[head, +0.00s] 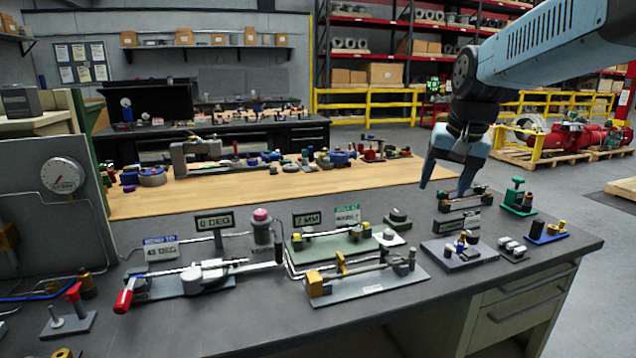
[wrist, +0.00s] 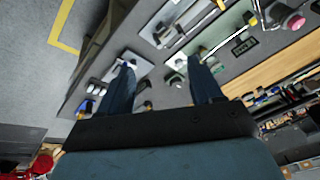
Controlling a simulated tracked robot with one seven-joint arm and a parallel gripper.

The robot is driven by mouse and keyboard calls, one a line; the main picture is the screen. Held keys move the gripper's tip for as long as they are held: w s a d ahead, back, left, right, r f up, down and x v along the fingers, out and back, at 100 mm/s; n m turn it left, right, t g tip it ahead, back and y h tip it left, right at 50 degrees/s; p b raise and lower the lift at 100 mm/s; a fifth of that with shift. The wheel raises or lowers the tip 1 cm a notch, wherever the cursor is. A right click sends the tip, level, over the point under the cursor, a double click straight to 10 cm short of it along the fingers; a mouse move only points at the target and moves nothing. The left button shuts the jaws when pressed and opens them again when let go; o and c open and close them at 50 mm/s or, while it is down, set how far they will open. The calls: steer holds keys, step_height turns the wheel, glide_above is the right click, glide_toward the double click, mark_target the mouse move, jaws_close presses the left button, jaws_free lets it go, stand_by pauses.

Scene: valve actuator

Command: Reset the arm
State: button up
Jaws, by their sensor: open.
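My gripper (head: 443,188) hangs from my light blue arm over the right part of the grey workbench (head: 240,325) in the head view. Its two fingers point down and are spread apart, with nothing between them. In the wrist view my gripper (wrist: 158,80) also shows open and empty above the bench fixtures. A small fixture with a dark label (head: 460,203) lies just below and behind the fingertips. I cannot tell whether the fingertips touch it. A lever fixture with a red handle (head: 124,294) stands at the bench's left.
Fixtures include a green plate (head: 335,246), a grey plate with a yellow block (head: 365,285), a plate with small parts (head: 459,252) and a pink-red button (head: 261,214). A gauge board (head: 62,175) stands at left.

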steer(key=s+f+n+t, duration=0.1)
steer(key=s+f, duration=0.1)
steer(key=s, duration=0.6)
steer(key=s+f+n, duration=0.2)
steer(key=s, duration=0.6)
steer(key=shift+a+f+t+h, duration=0.3)
steer(key=shift+a+t+h, duration=0.1)
steer(key=shift+a, duration=0.05)
